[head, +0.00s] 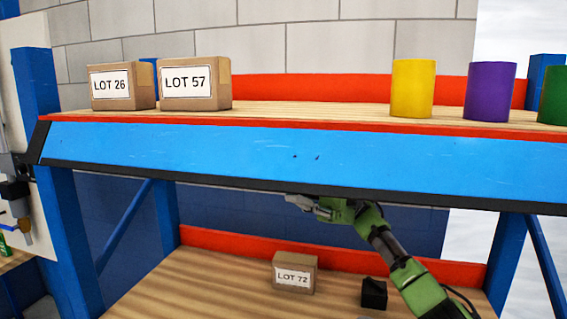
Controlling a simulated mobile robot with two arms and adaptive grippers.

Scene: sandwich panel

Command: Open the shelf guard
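The shelf guard (300,152) is a long blue panel with a black lower edge, running across the front of the upper shelf just below its red-edged wooden board. My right arm is green and comes in from the lower right. Its gripper (308,204) is at the guard's black lower edge, near the middle. Its grey fingers point left and partly overlap the edge. I cannot tell whether it touches the guard or whether the fingers are apart. My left gripper is not in view.
On the upper shelf stand boxes LOT 26 (123,87) and LOT 57 (195,84), plus yellow (413,89), purple (489,92) and green (553,96) cylinders. The lower shelf holds box LOT 72 (295,273) and a black block (374,293). Blue posts (72,235) flank it.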

